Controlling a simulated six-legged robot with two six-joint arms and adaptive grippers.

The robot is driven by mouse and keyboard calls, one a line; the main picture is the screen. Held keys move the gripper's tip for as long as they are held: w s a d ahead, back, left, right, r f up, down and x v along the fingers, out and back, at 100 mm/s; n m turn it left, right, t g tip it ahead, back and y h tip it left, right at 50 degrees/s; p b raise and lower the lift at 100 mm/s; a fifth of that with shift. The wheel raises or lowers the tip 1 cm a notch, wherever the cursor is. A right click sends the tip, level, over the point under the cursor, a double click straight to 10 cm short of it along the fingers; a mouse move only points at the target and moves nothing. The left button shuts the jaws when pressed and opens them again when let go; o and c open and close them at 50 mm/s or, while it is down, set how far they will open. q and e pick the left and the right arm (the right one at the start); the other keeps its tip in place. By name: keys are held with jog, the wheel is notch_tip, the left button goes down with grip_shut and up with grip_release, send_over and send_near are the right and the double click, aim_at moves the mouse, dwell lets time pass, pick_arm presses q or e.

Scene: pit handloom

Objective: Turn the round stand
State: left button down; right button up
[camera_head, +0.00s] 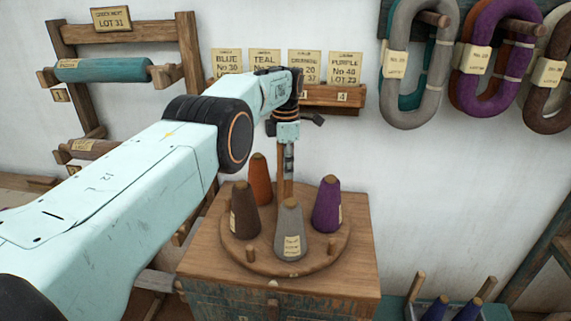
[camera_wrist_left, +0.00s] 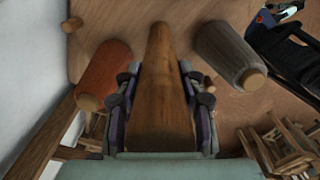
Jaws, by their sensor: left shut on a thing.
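The round stand (camera_head: 240,251) is a wooden disc on top of a wooden chest. Yarn cones stand upright on it: brown (camera_head: 244,210), orange (camera_head: 261,180), grey (camera_head: 290,232) and purple (camera_head: 327,205). A plain wooden post (camera_head: 281,178) rises among them near the middle. My left gripper (camera_head: 288,165) points down and is shut on this post. In the left wrist view the post (camera_wrist_left: 162,100) runs between both fingers of the gripper (camera_wrist_left: 160,75). The orange cone (camera_wrist_left: 104,72) is left of it and a grey-brown cone (camera_wrist_left: 230,52) right. My right gripper does not show.
The wooden chest (camera_head: 210,268) bears the stand. Behind is a small shelf (camera_head: 335,95) with labelled cards; yarn hanks (camera_head: 407,80) hang at right. A teal box (camera_head: 492,311) with spools stands at lower right.

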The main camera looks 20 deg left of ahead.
pick_arm(q)
jog(key=n+p, duration=0.2)
jog(key=n, duration=0.7)
dwell(0.8)
jog(key=shift+f+n, duration=0.1)
jog(key=shift+n, duration=0.3)
dwell(0.4)
